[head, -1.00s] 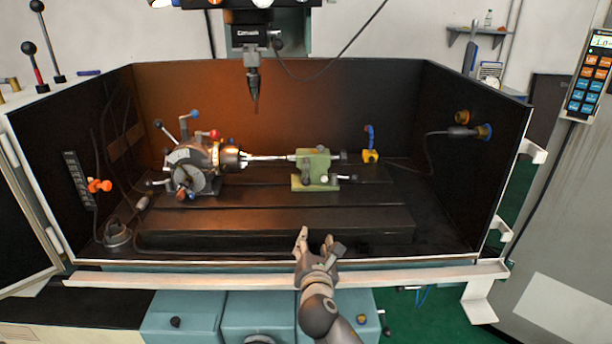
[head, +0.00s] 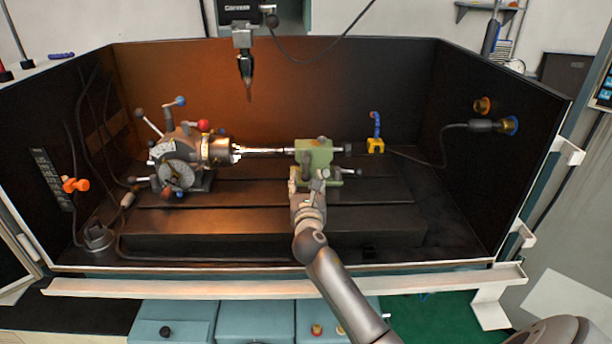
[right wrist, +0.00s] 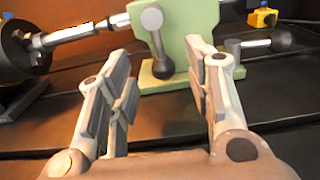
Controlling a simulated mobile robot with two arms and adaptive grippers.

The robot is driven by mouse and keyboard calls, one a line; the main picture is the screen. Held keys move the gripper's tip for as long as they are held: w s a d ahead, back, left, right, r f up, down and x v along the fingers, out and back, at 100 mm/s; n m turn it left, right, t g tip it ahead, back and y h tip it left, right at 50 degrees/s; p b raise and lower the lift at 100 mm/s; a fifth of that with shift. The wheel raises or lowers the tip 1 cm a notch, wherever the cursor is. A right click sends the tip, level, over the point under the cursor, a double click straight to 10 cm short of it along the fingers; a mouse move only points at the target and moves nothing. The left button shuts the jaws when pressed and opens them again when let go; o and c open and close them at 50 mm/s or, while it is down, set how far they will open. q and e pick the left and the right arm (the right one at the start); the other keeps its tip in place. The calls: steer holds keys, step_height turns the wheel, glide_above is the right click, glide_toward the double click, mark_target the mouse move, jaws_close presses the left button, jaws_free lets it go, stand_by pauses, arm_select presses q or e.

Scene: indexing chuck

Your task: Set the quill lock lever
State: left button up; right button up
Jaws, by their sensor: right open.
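The green tailstock (head: 314,152) stands on the slotted machine table and also shows in the right wrist view (right wrist: 187,22). On its front face a short metal lever (right wrist: 156,43) points down, with a pale round hub at its top and a dark ball knob at its lower end. A second lever (right wrist: 255,44) sticks out to the right low on the tailstock. No label shows which is the quill lock lever. My right gripper (head: 307,182) is open and empty just in front of the tailstock. In the right wrist view its fingers (right wrist: 163,85) flank the knob, short of it. My left gripper is out of view.
A dividing head with chuck (head: 190,155) stands left, with a metal shaft (head: 265,151) running from it to the tailstock. A spindle tool (head: 246,75) hangs above. A yellow block with a blue hose (head: 375,145) sits behind right. The enclosure's front rail (head: 200,287) passes under my arm.

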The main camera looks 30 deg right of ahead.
mark_target(306, 172)
steer(key=x, duration=0.3)
steer(key=shift+w+d, duration=0.15)
steer(key=shift+w, duration=0.2)
steer(key=shift+c, duration=1.3)
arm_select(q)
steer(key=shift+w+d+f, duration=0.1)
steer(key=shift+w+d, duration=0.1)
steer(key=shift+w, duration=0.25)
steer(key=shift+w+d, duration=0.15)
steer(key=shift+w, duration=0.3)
arm_select(e)
jaws_close()
